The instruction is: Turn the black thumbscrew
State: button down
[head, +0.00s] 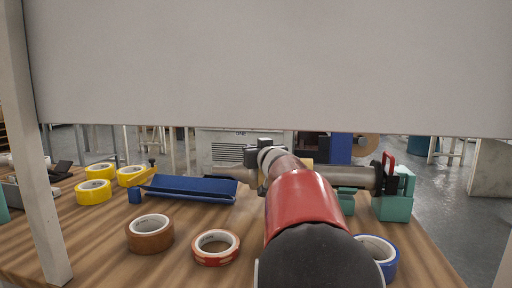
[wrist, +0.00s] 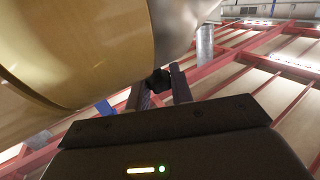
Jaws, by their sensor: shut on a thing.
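In the wrist view, my gripper (wrist: 160,84) has its two fingers closed around a small dark piece, the black thumbscrew (wrist: 158,80). The thumbscrew is mostly hidden between the fingers, and its turn angle cannot be told. A large tan tape roll (wrist: 75,50) and a grey metal shaft (wrist: 183,25) sit close beside and above the fingers. In the head view, my arm reaches forward to the metal shaft (head: 348,177) of the rewinder. My arm hides the fingertips and the thumbscrew there.
Teal supports (head: 393,208) and a red handle (head: 388,163) stand at the shaft's right end. A blue tray (head: 190,188) lies left of my arm. Brown (head: 150,235), red (head: 215,248), blue (head: 386,257) and yellow (head: 94,192) tape rolls rest on the wooden table (head: 100,245).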

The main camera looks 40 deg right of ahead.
jog(key=shift+s+a+n+y, duration=0.1)
jog(key=shift+n+y, duration=0.2)
jog(key=shift+y, duration=0.1)
jog(key=c, duration=1.3)
grip_release()
jog(key=shift+o, duration=0.2)
jog(key=v, duration=0.7)
jog(key=shift+s, duration=0.4)
jog(key=shift+o, duration=0.3)
jog(key=shift+a, duration=0.1)
